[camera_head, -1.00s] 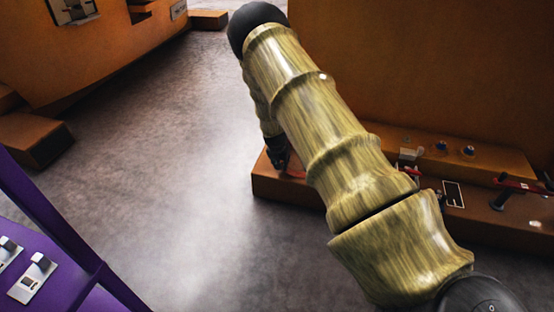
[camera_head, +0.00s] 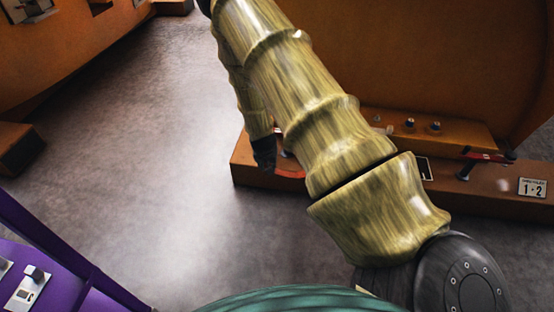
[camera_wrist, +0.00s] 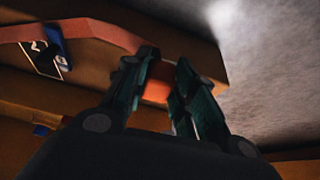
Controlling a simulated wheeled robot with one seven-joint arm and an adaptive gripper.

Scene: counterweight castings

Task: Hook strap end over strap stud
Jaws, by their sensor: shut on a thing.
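My gripper (camera_wrist: 160,72) is shut on the red strap end (camera_wrist: 158,84), which shows as an orange-red patch between its fingertips. The red strap (camera_wrist: 90,28) runs from the fingers to the left in the wrist view. It passes close to a blue stud (camera_wrist: 52,34) beside a numbered plate; I cannot tell if they touch. In the head view my gripper (camera_head: 265,153) hangs low at the left end of the orange ledge, with a curved piece of red strap (camera_head: 290,173) beside it. My arm hides part of the ledge.
The orange ledge (camera_head: 250,170) runs right along a tall orange casting (camera_head: 420,60). It carries small bolts (camera_head: 436,126), a red-handled piece (camera_head: 487,156) on a dark post, and a plate marked 1-2 (camera_head: 532,187). A purple frame (camera_head: 60,235) stands lower left. Grey floor (camera_head: 130,150) is clear.

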